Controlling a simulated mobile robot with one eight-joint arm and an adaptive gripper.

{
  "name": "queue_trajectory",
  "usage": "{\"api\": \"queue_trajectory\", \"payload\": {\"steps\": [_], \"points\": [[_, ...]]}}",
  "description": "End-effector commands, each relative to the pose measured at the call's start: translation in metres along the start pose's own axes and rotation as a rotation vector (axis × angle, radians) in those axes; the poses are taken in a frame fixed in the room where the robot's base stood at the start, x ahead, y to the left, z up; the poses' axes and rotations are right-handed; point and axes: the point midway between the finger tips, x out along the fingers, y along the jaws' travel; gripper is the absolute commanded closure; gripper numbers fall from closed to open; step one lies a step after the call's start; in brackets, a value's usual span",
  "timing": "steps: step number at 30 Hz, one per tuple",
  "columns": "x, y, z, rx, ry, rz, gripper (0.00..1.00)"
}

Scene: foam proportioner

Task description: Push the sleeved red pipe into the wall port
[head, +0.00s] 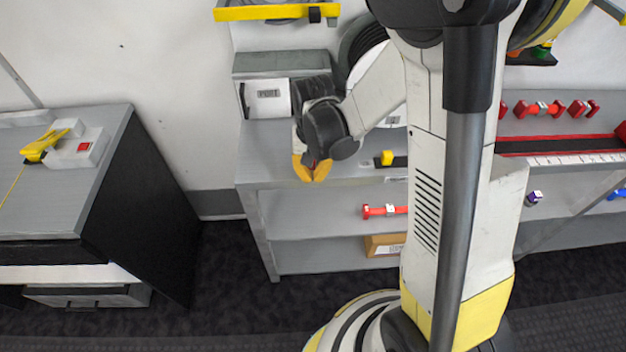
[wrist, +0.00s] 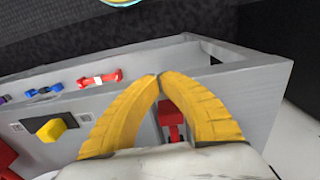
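My gripper (head: 312,178) has yellow fingers and hangs over the left part of the grey shelf unit's top, in front of the white wall port panel (head: 268,93). In the wrist view, the fingertips (wrist: 160,77) meet. A red pipe (wrist: 172,112) shows in the gap between the fingers, and a bit of red (head: 316,163) also shows there in the head view. The fingers appear closed around it. Its sleeve and most of its length are hidden.
A yellow knob on a black plate (head: 388,158) stands right of my gripper. Another red pipe with a white sleeve (head: 380,210) lies on the lower shelf. More red pipes (head: 540,108) sit at the right back. A separate grey bench (head: 95,165) stands left, across a gap.

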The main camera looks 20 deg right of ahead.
Motion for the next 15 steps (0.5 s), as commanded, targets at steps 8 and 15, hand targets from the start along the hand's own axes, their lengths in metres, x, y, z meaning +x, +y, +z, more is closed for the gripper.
{"api": "queue_trajectory", "payload": {"steps": [8, 15], "points": [[-0.0007, -0.0002, -0.0143, 0.000, 0.000, 0.000, 1.00], [-0.0010, -0.0002, -0.0142, 0.000, 0.000, 0.000, 1.00]]}}
